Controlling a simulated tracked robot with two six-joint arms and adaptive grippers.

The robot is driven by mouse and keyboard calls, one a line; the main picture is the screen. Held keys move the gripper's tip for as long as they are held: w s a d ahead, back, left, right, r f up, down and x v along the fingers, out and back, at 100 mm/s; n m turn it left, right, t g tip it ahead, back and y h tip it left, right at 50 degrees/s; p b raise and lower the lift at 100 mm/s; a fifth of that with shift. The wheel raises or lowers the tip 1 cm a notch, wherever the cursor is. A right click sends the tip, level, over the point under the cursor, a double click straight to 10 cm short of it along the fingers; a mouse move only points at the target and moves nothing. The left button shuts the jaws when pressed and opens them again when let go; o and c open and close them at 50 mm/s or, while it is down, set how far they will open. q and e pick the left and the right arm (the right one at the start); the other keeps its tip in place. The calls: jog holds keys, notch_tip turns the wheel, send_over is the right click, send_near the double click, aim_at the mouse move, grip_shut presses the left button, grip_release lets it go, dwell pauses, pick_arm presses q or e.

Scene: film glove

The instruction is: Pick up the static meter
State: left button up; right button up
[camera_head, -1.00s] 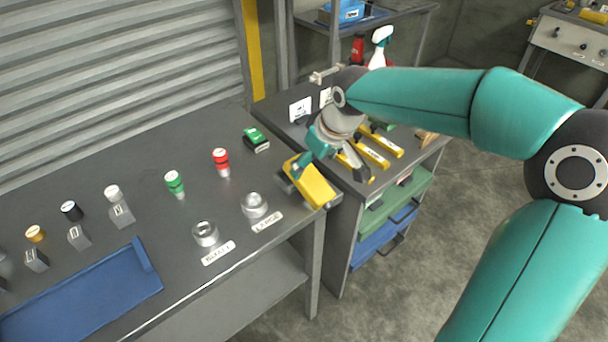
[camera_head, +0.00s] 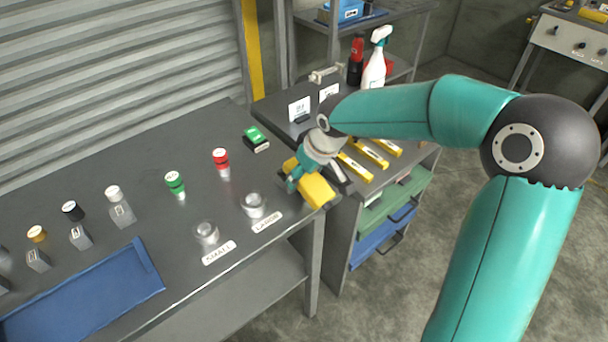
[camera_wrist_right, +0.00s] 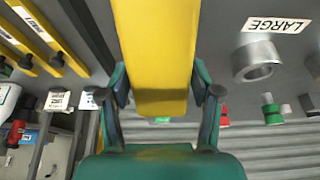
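The static meter, which I take to be the yellow block-like device (camera_head: 317,191), lies at the right front corner of the grey workbench. My right gripper (camera_head: 318,180) is over it, with a teal finger on its left side and a dark finger on its right. In the right wrist view the yellow body (camera_wrist_right: 158,55) runs between the two spread fingers (camera_wrist_right: 160,88). The fingers stand apart on either side; firm contact is not visible. The wrist hides part of the device. My left gripper is not in view.
Two metal rings, the left one (camera_head: 206,233) and the right one (camera_head: 254,205), stand on the workbench (camera_head: 130,190) near a red-topped gauge (camera_head: 221,162) and a green box (camera_head: 255,138). A blue tray (camera_head: 90,300) lies front left. Yellow tools (camera_head: 370,153) lie on the cart at right.

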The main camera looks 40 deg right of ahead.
jog(key=c, duration=0.8)
jog(key=shift+c, duration=0.2)
jog(key=shift+r, duration=0.2)
